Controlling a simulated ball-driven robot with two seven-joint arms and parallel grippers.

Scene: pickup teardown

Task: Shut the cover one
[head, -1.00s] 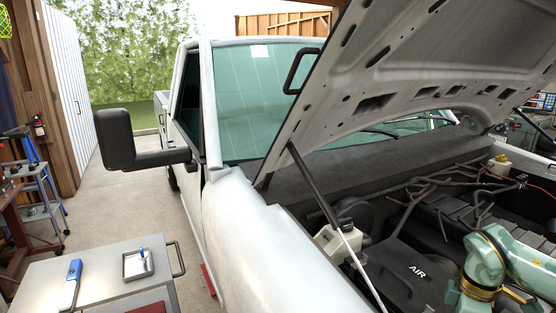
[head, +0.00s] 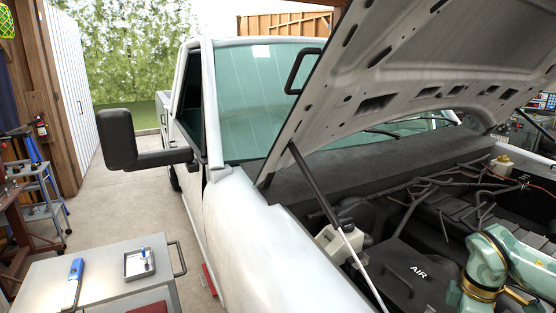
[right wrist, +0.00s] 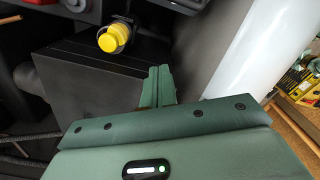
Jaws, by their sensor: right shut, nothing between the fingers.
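The truck's hood (head: 350,95) is raised in the head view, with its underside showing and a dark strut (head: 310,183) beneath it. I cannot tell which part is cover one. A black box lid marked AIR (head: 408,262) lies flat in the engine bay. In the right wrist view my right gripper (right wrist: 158,72) is shut and empty, with its fingers together in front of a dark box (right wrist: 85,72). I cannot tell whether they touch it. Part of my green arm shows at the lower right of the head view; its gripper is outside that view. My left gripper is not in view.
A yellow cap (right wrist: 113,38) stands just beyond the fingers. A white body panel (right wrist: 275,55) is to their right. A white reservoir (head: 338,240) stands beside the strut.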

